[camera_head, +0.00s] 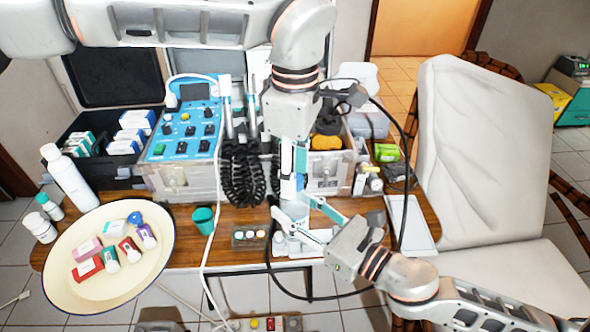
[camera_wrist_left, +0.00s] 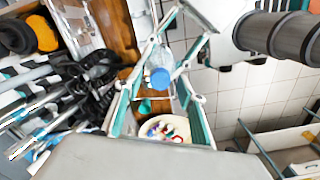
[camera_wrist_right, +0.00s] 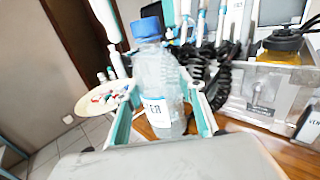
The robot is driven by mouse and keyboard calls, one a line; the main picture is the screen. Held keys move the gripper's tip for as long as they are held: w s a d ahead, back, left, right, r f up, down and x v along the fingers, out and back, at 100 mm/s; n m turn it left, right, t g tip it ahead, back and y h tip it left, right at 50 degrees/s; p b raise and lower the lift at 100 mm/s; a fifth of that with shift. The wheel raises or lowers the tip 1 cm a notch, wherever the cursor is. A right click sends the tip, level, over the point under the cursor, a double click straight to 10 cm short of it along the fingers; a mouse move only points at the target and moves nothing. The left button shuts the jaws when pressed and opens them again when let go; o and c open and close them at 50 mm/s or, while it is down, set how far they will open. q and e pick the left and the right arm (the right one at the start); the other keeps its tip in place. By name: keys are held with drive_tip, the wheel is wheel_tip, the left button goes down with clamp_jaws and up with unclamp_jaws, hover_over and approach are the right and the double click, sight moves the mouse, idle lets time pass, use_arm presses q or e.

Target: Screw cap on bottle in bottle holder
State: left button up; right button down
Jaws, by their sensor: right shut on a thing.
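A clear bottle (camera_wrist_right: 158,85) with a label stands between the fingers of my right gripper (camera_wrist_right: 165,110), which is shut on its body. A blue cap (camera_wrist_right: 145,28) sits at the bottle's top; whether it is threaded on cannot be told. In the left wrist view the cap (camera_wrist_left: 160,77) lies between the fingers of my left gripper (camera_wrist_left: 158,105), which is open with gaps on both sides. In the head view the bottle (camera_head: 288,187) is partly hidden under my left gripper. The white bottle holder (camera_head: 296,244) is below it; the bottle's base is not clearly visible.
A cream basin (camera_head: 120,285) with several small boxes is at the left. A teal cup (camera_head: 203,219) and a small tray of vials (camera_head: 249,236) stand near the front edge. A blue control unit (camera_head: 185,130) and coiled black hoses (camera_head: 240,172) are behind. A white chair (camera_head: 480,150) is right.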

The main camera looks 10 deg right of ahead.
use_arm(q)
drive_tip(key=shift+r, duration=0.1)
wheel_tip(320, 180, up, 12)
idle(0.5)
idle(0.5)
